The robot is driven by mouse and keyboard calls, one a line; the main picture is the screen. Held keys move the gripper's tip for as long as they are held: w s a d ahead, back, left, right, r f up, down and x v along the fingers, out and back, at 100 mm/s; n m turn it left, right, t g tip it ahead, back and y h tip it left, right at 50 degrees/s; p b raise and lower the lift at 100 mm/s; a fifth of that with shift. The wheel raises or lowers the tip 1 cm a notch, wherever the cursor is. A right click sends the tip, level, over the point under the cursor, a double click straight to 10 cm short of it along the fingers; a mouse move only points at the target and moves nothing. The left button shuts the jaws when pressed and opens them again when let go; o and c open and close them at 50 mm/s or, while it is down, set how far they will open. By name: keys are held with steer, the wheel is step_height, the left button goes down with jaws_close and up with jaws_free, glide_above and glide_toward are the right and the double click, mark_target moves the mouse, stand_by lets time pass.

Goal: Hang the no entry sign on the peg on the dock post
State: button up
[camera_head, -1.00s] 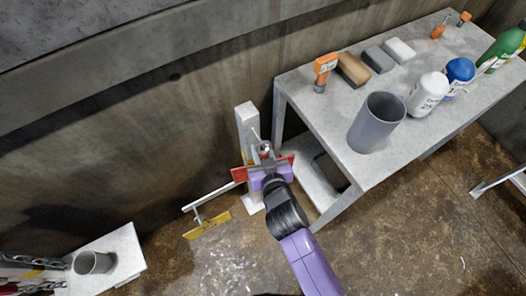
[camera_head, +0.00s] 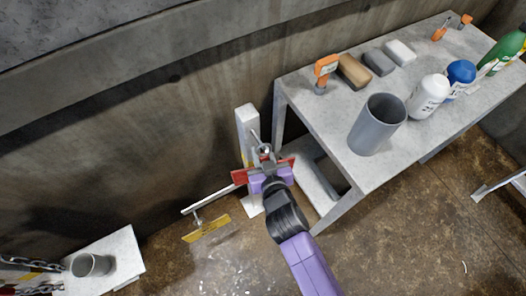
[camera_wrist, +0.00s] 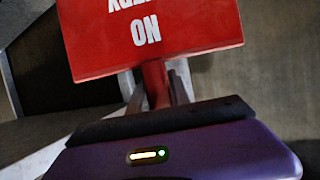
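The red no entry sign (camera_wrist: 155,35) fills the top of the wrist view, its white lettering upside down. A red tab runs from it down to my gripper, and the fingertips are mostly hidden. In the head view the sign (camera_head: 239,177) shows as red ends on both sides of my gripper (camera_head: 266,166), which appears shut on it. A grey metal piece stands up at the gripper's tip. The pale dock post (camera_head: 245,130) is just behind. A thin peg (camera_head: 254,136) seems to stick out near the sign; I cannot tell whether they touch.
A grey table (camera_head: 335,110) with a grey cup (camera_head: 377,124), bottles and blocks stands close on the right. A low pale bench (camera_head: 118,262) is at bottom left. The wall is close behind the post.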

steer(key=s+d+r+m+h+p, duration=0.1)
steer(key=s+d+r, duration=0.2)
steer(key=s+d, duration=0.6)
steer(key=s+d+r, duration=0.3)
steer(key=s+d, duration=0.3)
steer(key=s, duration=0.6)
steer(key=s+d+r+m+t+h, duration=0.1)
steer(key=s+d+r, duration=0.3)
steer(key=s+r, duration=0.2)
steer(key=s+d+r+m+t+h+p, duration=0.1)
steer(key=s+d+r+h, duration=0.1)
steer(key=s+d+r, duration=0.2)
step_height(320, 180, up, 3)
steer(key=shift+s+r+m, duration=0.15)
steer(key=shift+s+m, duration=0.25)
steer(key=shift+s, duration=0.8)
steer(key=shift+a, duration=0.1)
